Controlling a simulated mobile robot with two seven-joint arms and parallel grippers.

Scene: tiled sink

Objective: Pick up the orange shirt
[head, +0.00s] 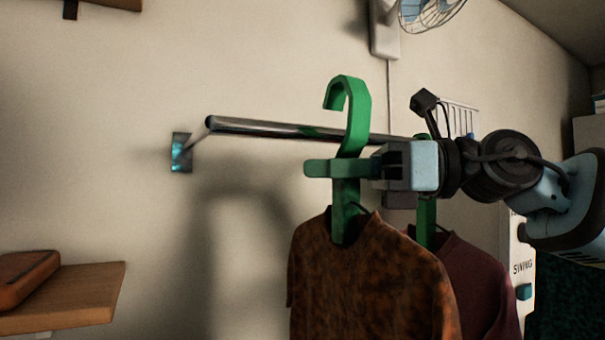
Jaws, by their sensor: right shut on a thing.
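The orange shirt (365,285), a mottled orange-brown, hangs upright on a green hanger (357,105). My right gripper (345,168) comes in from the right and is shut on the hanger's neck, just above the shirt's collar. The hook's tip shows above the metal rail (270,127), and the neck crosses in front of the rail. The shirt's lower part is cut off by the picture's bottom edge. My left gripper is not in view.
A dark maroon shirt (478,285) on another green hanger (426,222) hangs close behind, at the right. The rail is fixed to the wall by a bracket (181,152). A wooden shelf (75,302) is at lower left, a fan (428,12) at the top.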

